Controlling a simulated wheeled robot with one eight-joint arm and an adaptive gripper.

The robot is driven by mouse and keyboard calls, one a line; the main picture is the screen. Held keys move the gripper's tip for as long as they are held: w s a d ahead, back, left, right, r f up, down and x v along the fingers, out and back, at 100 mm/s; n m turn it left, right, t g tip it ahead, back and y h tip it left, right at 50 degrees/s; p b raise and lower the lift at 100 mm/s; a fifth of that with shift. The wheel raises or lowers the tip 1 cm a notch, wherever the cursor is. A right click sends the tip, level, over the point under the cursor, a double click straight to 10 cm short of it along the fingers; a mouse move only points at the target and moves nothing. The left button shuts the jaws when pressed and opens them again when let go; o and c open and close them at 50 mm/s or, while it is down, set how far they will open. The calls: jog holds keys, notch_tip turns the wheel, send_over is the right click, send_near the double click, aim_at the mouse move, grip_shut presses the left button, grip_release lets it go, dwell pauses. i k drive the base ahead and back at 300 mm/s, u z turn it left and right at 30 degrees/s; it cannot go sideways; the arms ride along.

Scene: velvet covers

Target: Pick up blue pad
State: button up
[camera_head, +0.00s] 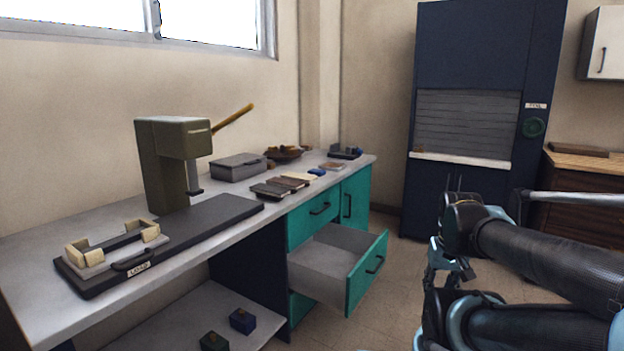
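A small flat blue piece (317,171), which looks like the blue pad, lies on the worktop near its far right end. It is small in the picture, so its details are unclear. Another small blue object (357,151) sits farther back by a dark item. My arm is folded at the right, well apart from the worktop. My gripper is not clearly visible; only arm links and thin dark prongs show there.
A teal drawer (367,270) stands open below the worktop (235,226). A green press (172,165) with a yellow lever, a grey box (238,167) and several dark flat pieces occupy the worktop. A dark blue cabinet (487,50) stands behind.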

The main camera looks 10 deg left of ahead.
aim_at(314, 170)
jog(key=k, duration=0.45)
jog(key=z, duration=0.55)
jog(key=i, duration=0.95)
jog(key=z, duration=0.35)
jog(key=i, duration=1.05)
jog(key=u, duration=0.9)
jog(key=i, duration=0.9)
jog(key=u, duration=0.65)
